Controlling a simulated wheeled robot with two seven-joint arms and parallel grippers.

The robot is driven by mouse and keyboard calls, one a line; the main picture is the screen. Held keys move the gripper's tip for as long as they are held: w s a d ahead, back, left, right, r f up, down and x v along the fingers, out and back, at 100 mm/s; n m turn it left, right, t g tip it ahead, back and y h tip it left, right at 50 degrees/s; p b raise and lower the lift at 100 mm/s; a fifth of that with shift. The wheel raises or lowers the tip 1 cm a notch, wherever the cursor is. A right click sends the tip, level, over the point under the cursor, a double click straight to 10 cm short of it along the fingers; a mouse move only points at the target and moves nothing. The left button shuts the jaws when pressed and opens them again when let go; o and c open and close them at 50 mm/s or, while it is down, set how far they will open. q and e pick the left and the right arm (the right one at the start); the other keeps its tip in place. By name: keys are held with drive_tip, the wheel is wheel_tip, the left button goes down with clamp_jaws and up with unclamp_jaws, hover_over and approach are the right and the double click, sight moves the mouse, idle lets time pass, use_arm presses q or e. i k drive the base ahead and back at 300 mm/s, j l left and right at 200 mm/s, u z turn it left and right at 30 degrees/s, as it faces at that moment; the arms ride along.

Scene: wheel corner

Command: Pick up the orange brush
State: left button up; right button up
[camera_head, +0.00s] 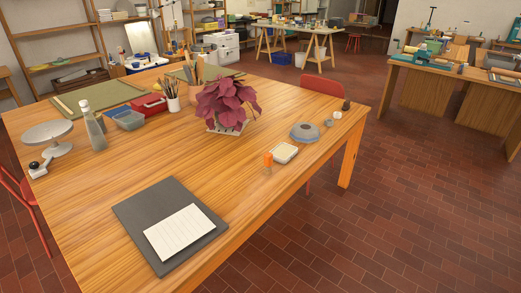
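A small upright orange-topped object (268,159) stands near the right edge of the wooden table (120,170), with a paler lower part. It looks like the orange brush, but it is too small to be sure. It stands just left of a small white tray or dish (284,153). A cup holding several brushes or tools (173,103) stands farther back on the left. Neither of my grippers is in view.
A grey board with white paper (186,231) lies at the front. A purple plant (226,101) and a grey-blue round item (304,131) stand behind the orange object. A bottle (93,130) and turntable (48,134) are at left. Table between is clear.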

sight(268, 157)
drive_tip(key=i+l+u, duration=0.1)
drive_tip(key=i+l, duration=0.15)
drive_tip(key=i+l+u, duration=0.15)
drive_tip(key=l, duration=0.2)
drive_tip(key=i+l+u, duration=0.1)
drive_tip(key=i+l, duration=0.2)
drive_tip(key=i+l+u, duration=0.15)
drive_tip(key=l, duration=0.2)
drive_tip(key=i+l+u, duration=0.1)
drive_tip(key=l, duration=0.25)
drive_tip(key=i+l+u, duration=0.15)
drive_tip(key=i+l, duration=0.15)
drive_tip(key=i+l+u, duration=0.1)
drive_tip(key=l, duration=0.4)
drive_tip(key=i+l+u, duration=0.1)
drive_tip(key=l, duration=0.3)
drive_tip(key=i, duration=0.05)
